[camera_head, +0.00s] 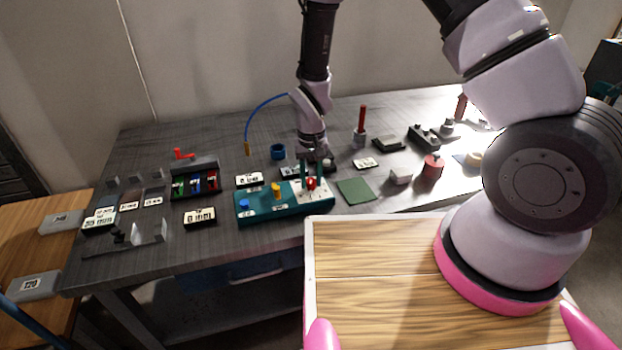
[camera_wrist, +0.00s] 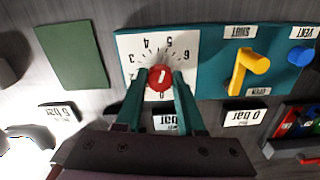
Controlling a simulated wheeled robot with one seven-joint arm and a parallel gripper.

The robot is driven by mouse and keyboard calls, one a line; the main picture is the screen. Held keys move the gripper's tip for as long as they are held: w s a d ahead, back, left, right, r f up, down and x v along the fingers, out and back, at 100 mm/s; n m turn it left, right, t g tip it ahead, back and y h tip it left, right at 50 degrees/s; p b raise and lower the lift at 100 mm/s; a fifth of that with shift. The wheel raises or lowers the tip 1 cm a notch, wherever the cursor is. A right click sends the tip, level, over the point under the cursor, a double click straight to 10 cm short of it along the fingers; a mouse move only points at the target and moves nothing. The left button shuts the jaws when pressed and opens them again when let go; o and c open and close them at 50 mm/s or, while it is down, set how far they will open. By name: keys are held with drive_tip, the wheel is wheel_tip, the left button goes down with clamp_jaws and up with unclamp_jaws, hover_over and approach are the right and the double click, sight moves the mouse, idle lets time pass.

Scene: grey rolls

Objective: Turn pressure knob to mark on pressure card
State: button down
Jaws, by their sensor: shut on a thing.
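The red pressure knob (camera_wrist: 160,80) sits at the centre of a white numbered dial (camera_wrist: 128,45) on the teal panel (camera_wrist: 212,70). It also shows in the head view (camera_head: 311,183). A white line marks the knob's face; its exact reading is hard to tell. My gripper (camera_wrist: 160,76) is shut on the knob, one green finger on each side. In the head view my gripper (camera_head: 312,178) reaches down over the panel's right end. Pressure cards lie behind the panel: one (camera_wrist: 60,112) to the left, one (camera_wrist: 168,123) partly behind my fingers, one (camera_wrist: 245,118) to the right. Their upside-down figures are hard to read.
The panel also carries a yellow lever (camera_wrist: 250,65) and a blue knob (camera_wrist: 299,53). A green mat (camera_head: 356,190) lies beside it. A rack with coloured pieces (camera_head: 195,183), a blue ring (camera_head: 278,151) and a red cylinder (camera_head: 432,167) stand around on the dark table.

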sight(311, 180)
idle(0.3)
drive_tip(key=c, duration=0.5)
unclamp_jaws()
wheel_tip(311, 180, up, 11)
drive_tip(key=shift+f, duration=0.1)
